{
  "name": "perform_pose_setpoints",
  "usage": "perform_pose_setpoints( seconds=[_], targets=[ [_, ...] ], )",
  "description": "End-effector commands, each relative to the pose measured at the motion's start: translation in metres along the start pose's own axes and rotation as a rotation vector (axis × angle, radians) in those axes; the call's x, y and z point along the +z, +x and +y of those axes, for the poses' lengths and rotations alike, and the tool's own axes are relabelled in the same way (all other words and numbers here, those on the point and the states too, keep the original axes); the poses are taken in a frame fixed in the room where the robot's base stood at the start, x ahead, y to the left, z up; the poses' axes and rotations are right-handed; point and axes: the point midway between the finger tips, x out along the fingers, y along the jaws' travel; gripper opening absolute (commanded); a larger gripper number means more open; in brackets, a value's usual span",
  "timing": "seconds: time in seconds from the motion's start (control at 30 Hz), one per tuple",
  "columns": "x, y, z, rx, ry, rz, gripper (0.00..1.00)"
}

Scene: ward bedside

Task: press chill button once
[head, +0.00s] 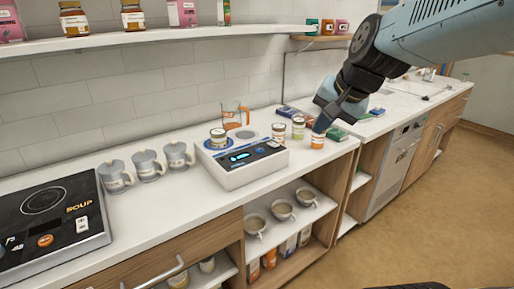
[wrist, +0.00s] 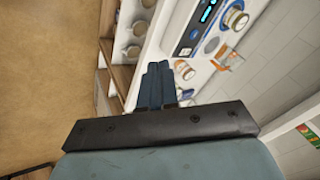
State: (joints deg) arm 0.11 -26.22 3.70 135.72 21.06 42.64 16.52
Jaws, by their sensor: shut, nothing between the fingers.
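The white appliance (head: 236,174) stands on the counter left of my gripper, with a dark control panel (head: 257,154) along its front top. A lit blue display (head: 239,157) shows on the panel; the button labels are too small to read, so I cannot tell which one is chill. In the wrist view the panel (wrist: 188,39) and display (wrist: 208,11) lie beyond my fingers. My gripper (head: 320,126) is shut and empty, pointing down above the jars right of the appliance; its fingers also show in the wrist view (wrist: 157,80). It is apart from the panel.
An orange-labelled jar (head: 317,141) stands just below my fingertips, with more jars (head: 298,128) beside it. A jar (head: 218,137) sits on the appliance's left plate. Grey cups (head: 147,165) and a cooktop (head: 47,215) are left; a shelf (head: 150,39) runs above.

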Motion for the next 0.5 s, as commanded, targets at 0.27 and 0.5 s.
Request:
perform_pose_setpoints(
  seconds=[0.27,0.5],
  targets=[
    [-0.042,0.066,-0.069,-0.130,0.417,-0.080,0.00],
    [-0.075,0.130,-0.116,-0.204,0.806,-0.157,0.00]
  ],
)
